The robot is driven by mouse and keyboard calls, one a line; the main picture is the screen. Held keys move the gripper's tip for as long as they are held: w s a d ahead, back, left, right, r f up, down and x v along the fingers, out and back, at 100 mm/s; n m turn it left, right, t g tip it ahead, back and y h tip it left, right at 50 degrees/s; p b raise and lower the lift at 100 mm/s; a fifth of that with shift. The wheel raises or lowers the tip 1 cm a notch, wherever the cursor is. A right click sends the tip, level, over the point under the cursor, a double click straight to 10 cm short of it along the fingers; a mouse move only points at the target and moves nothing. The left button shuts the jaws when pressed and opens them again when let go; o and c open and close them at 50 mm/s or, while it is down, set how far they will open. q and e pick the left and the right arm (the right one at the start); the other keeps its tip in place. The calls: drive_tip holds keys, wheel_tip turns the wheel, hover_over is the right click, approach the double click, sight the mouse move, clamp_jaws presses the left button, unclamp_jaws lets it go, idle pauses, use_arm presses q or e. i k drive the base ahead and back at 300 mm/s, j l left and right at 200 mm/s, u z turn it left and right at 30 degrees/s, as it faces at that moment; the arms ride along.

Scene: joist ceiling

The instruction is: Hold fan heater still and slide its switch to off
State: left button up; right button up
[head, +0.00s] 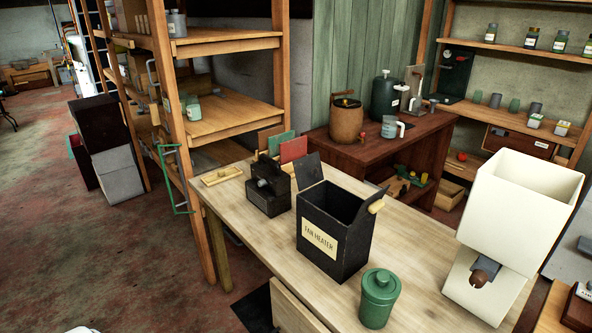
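A black open-topped box (345,262) stands upright on the wooden table, with a cream label on its front reading "FAN HEATER" (320,238). Its lid flaps are raised at the back left and right. A tan rounded piece (376,206) sits at its right rim. I cannot make out a switch on it, and cannot tell whether the tan piece is one. The inside of the box is dark, and its far sides are hidden.
On the table (235,205), a green lidded canister (380,300) stands close at the box's front right. A small black device (268,190) stands behind left, and a cream hopper (515,200) at right. A shelf rack (225,120) rises behind left; bare tabletop lies left of the hopper.

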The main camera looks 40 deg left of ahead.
sight(261, 183)
drive_tip(key=i+j+z, duration=0.15)
drive_tip(key=j, duration=0.8)
drive_tip(key=i+j+z, duration=0.15)
drive_tip(key=j, duration=0.8)
drive_tip(key=i+j+z, duration=0.15)
drive_tip(key=j, duration=2.1)
drive_tip(key=i, duration=0.05)
